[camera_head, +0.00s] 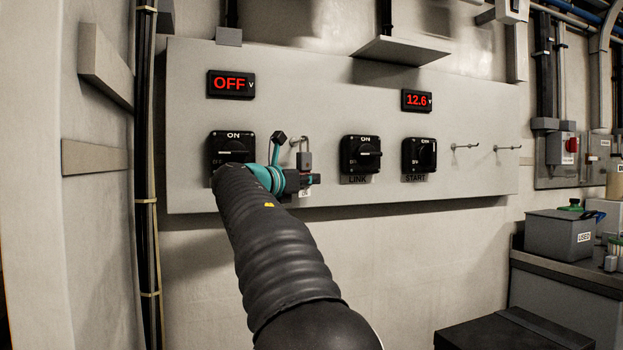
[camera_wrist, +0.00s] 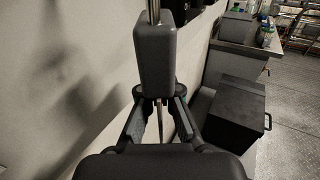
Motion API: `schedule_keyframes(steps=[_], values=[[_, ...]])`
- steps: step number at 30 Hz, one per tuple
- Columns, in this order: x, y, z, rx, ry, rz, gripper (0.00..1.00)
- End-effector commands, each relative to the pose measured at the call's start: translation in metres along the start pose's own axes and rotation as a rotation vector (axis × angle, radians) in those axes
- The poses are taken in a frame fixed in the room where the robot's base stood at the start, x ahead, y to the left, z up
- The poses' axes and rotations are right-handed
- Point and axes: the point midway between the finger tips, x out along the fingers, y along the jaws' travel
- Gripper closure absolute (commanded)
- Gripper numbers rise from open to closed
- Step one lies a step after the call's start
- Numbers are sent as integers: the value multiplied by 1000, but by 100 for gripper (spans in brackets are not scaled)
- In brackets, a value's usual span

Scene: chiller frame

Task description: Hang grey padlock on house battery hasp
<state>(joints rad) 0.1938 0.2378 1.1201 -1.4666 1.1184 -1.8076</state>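The grey padlock (camera_head: 304,160) is upright with its shackle up, beside a metal peg (camera_head: 293,142) on the panel. I cannot tell whether the shackle is around the peg. My gripper (camera_head: 304,179) is at the padlock's lower end. In the wrist view the padlock body (camera_wrist: 154,52) stands between the fingertips (camera_wrist: 156,93), which close on its bottom end from both sides. The black rotary switch at the panel's left (camera_head: 232,146) sits under a red OFF display (camera_head: 231,84). My arm covers its lower part, and no hasp is clearly visible there.
The LINK switch (camera_head: 361,154) and START switch (camera_head: 419,155) are right of the padlock. Two bare pegs (camera_head: 466,147) (camera_head: 508,148) stick out farther right. A shelf (camera_head: 401,49) juts out above. A black box (camera_head: 514,332) stands below right.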

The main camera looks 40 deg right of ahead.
Motion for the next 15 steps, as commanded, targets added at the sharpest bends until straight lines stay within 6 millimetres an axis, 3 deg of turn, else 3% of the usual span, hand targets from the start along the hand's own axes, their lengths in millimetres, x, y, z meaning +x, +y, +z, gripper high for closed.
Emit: schedule_keyframes(steps=[11,12,15], values=[[0,0,1,1,-1,0,100],[0,0,1,1,-1,0,97],[0,0,1,1,-1,0,72]])
